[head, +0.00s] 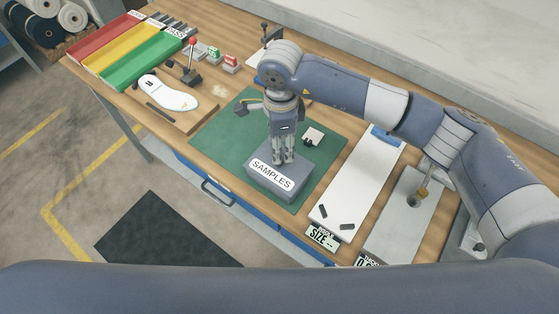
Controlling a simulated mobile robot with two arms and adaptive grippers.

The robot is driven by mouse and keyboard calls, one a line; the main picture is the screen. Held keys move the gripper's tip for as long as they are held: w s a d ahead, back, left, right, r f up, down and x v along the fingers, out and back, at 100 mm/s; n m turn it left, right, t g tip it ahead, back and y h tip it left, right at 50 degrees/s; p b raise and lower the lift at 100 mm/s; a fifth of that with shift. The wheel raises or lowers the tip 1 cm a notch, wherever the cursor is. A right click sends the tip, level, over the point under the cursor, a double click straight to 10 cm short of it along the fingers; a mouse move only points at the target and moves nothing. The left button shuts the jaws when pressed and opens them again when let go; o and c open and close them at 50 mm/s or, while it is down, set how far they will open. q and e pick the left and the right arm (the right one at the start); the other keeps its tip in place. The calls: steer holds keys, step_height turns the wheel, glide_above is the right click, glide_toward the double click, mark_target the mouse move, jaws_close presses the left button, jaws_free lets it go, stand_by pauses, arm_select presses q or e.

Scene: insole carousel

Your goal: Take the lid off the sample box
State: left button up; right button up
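The grey sample box (279,194) stands on the green mat (222,145), towards its front right. Its grey lid (303,163) is on top, with a white "SAMPLES" label (271,175) near the front. My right gripper (284,161) points straight down over the lid, its fingertips at or just above the lid's middle. The fingers are close together and hide what lies between them, so I cannot tell whether they hold a handle. My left gripper is out of view.
A small white piece with a dark part (312,136) lies behind the box. A long white board (357,180) and a grey plate (401,228) are to the right. Red, yellow and green trays (140,60), a white insole (168,93) and a red-knobbed lever (191,62) are at left.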

steer(key=f+p, duration=0.1)
steer(key=f, duration=0.1)
steer(key=f+p, duration=0.1)
steer(key=shift+s+a+f+p, duration=0.25)
steer(key=shift+s+f+p, duration=0.05)
steer(key=shift+f+p, duration=0.1)
steer(key=shift+f, duration=0.3)
steer(key=shift+w+f, duration=0.1)
steer(key=shift+f, duration=0.05)
steer(key=shift+c, duration=0.2)
steer(key=c, duration=0.9)
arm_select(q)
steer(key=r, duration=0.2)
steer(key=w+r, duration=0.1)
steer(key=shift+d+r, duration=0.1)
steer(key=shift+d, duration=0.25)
arm_select(e)
jaws_close()
